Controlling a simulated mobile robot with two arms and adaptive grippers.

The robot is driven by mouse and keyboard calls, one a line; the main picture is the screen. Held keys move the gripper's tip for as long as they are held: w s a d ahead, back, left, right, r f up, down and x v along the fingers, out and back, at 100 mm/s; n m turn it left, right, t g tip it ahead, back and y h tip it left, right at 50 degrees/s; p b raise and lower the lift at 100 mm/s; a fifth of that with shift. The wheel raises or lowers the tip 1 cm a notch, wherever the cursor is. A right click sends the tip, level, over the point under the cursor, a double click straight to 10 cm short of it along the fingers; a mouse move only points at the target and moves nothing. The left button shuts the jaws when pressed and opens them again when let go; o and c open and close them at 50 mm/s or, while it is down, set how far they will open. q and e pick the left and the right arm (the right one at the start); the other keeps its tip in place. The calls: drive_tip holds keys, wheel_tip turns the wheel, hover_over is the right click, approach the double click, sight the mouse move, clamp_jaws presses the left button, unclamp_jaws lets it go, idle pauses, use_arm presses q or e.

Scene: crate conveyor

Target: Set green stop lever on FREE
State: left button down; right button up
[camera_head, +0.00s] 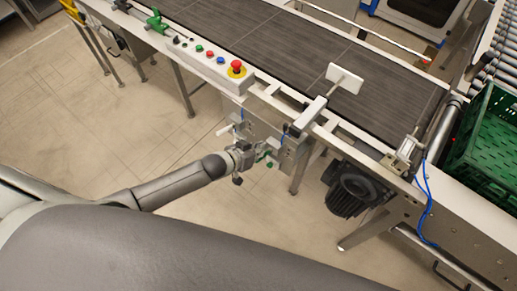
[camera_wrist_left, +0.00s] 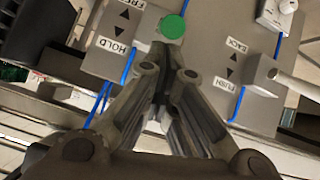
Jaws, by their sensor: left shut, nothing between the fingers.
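The stop lever's round green knob (camera_wrist_left: 173,27) shows in the left wrist view on a short grey arm, beside a grey panel (camera_wrist_left: 110,60) marked FREE at the top edge and HOLD lower down. The knob sits at the HOLD end. My left gripper (camera_wrist_left: 166,62) is shut and empty, its tips just below the knob in the picture; I cannot tell whether they touch it. In the head view my left gripper (camera_head: 250,155) is at the small panel (camera_head: 290,153) under the conveyor's near edge, with a green bit (camera_head: 265,154) beside it. My right gripper is not in view.
A second panel (camera_wrist_left: 250,95) marked BACK and PUSH, with a white lever (camera_wrist_left: 292,80), is close on the right. Blue cables run nearby. The conveyor belt (camera_head: 300,50), a button box (camera_head: 212,65), a black motor (camera_head: 352,190) and a green crate (camera_head: 483,165) surround the spot.

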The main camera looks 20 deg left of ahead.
use_arm(q)
drive_tip(key=shift+s+a+f+t+h+b, duration=0.25)
drive_tip(key=shift+s+f+t+b, duration=0.4)
drive_tip(key=shift+b, duration=1.15)
drive_tip(key=f+t+h+b, duration=0.1)
drive_tip(key=t+b, duration=0.1)
drive_tip(key=b, duration=0.3)
drive_tip(key=s+f+t+b, duration=0.1)
drive_tip(key=f+t+b, duration=0.1)
drive_tip(key=b, duration=0.3)
drive_tip(key=s+f+t+h+b, duration=0.1)
drive_tip(key=f+t+b, duration=0.1)
drive_tip(key=b, duration=0.3)
drive_tip(key=shift+a+h, duration=0.35)
drive_tip(key=shift+f, duration=0.1)
drive_tip(key=shift+w, duration=0.1)
